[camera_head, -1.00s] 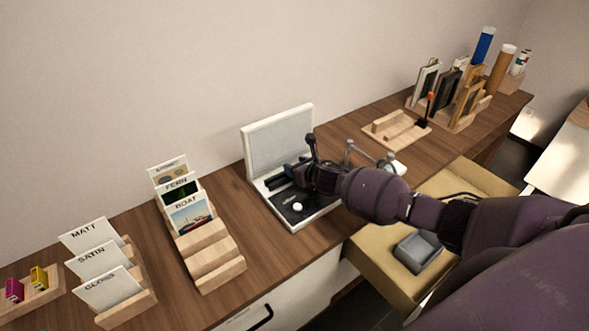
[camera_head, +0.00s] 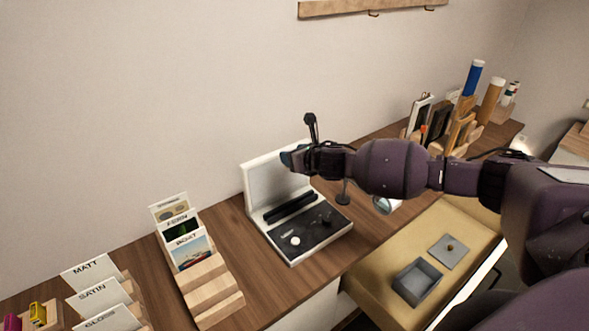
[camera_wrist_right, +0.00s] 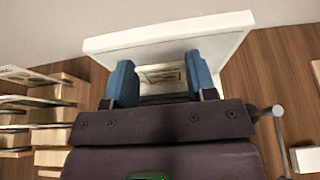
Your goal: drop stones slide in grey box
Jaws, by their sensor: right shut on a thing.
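The grey box (camera_head: 416,283) stands open in the tan-lined drawer, low and right of centre in the head view. A flat grey lid with a brown knob (camera_head: 449,250) lies beside it. My right gripper (camera_head: 290,159) is raised in front of the upright panel of the white scanner-like device (camera_head: 347,229). In the wrist view the right gripper (camera_wrist_right: 160,78) has its blue fingers on either side of a small framed slide (camera_wrist_right: 160,75) and is shut on it. I cannot make out the slide in the head view. My left gripper is not in view.
Wooden card racks (camera_head: 212,290) stand left of the device. A rack with frames and tubes (camera_head: 462,125) stands at the back right, partly behind my arm. The drawer (camera_head: 382,298) has bare space around the box.

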